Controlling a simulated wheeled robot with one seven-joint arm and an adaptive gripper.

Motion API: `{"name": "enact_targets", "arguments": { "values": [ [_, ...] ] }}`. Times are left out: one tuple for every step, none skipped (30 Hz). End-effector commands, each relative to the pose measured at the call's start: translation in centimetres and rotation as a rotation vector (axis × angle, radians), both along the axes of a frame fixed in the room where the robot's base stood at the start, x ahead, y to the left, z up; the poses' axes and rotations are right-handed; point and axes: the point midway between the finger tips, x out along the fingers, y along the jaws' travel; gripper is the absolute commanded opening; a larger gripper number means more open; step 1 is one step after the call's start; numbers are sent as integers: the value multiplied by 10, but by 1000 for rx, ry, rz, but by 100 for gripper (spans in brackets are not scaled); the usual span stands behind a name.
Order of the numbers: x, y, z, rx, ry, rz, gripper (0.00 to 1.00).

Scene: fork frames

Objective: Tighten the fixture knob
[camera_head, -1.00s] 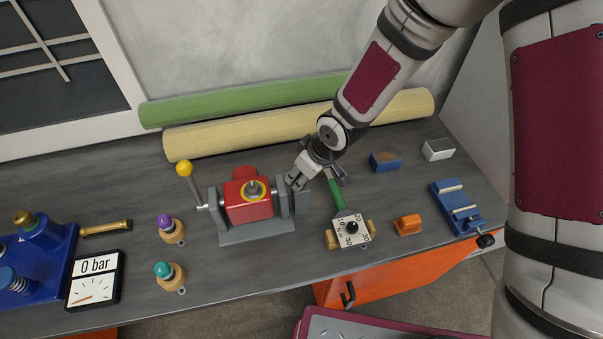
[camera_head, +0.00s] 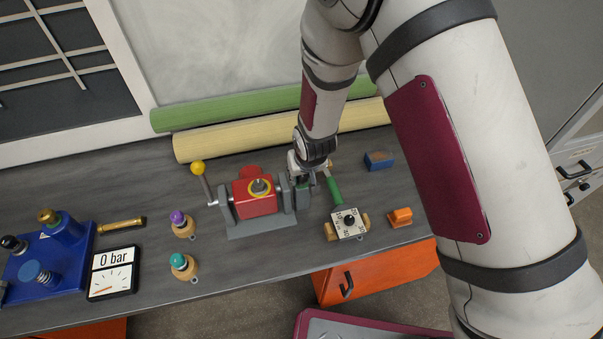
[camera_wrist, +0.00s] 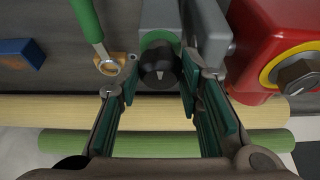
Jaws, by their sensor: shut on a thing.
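The fixture (camera_head: 262,228) is a grey clamp on the bench around a red block (camera_head: 254,204). A bolt with a yellow ring sits on top of the block, and a lever with a yellow ball (camera_head: 198,168) stands at its left. In the wrist view, the black knob (camera_wrist: 160,66) with a pale mark sits against a green ring on the grey bracket (camera_wrist: 160,14). My gripper (camera_wrist: 160,82) has its green-padded fingers on both sides of the knob, shut on it. In the head view, my gripper (camera_head: 303,180) is at the fixture's right end, and the knob is hidden.
A green-handled tool (camera_head: 334,190) beside a dial plate (camera_head: 347,224) lies close to the right. Blue (camera_head: 379,160) and orange (camera_head: 399,217) blocks are farther right. Yellow (camera_head: 230,138) and green rolls lie behind. Two small knobbed pegs stand left of the fixture.

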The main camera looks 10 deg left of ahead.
Motion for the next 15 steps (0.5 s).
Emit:
{"name": "enact_targets", "arguments": {
  "values": [
    [2, 2, 3, 5, -8, -5, 5],
    [2, 2, 3, 5, -8, -6, 5],
    [2, 2, 3, 5, -8, -8, 5],
    [2, 2, 3, 5, -8, -8, 5],
    [2, 2, 3, 5, -7, -9, 5],
    [3, 2, 3, 5, -7, -9, 5],
    [3, 2, 3, 5, -7, -9, 5],
    [3, 2, 3, 5, -7, -9, 5],
    [3, 2, 3, 5, -7, -9, 5],
    [3, 2, 3, 5, -7, -9, 5],
    [3, 2, 3, 5, -7, -9, 5],
    [3, 2, 3, 5, -8, -8, 5],
    [3, 2, 3, 5, -8, -8, 5],
    [3, 2, 3, 5, -8, -8, 40],
    [3, 2, 3, 5, -8, -8, 49]
  ]
}}
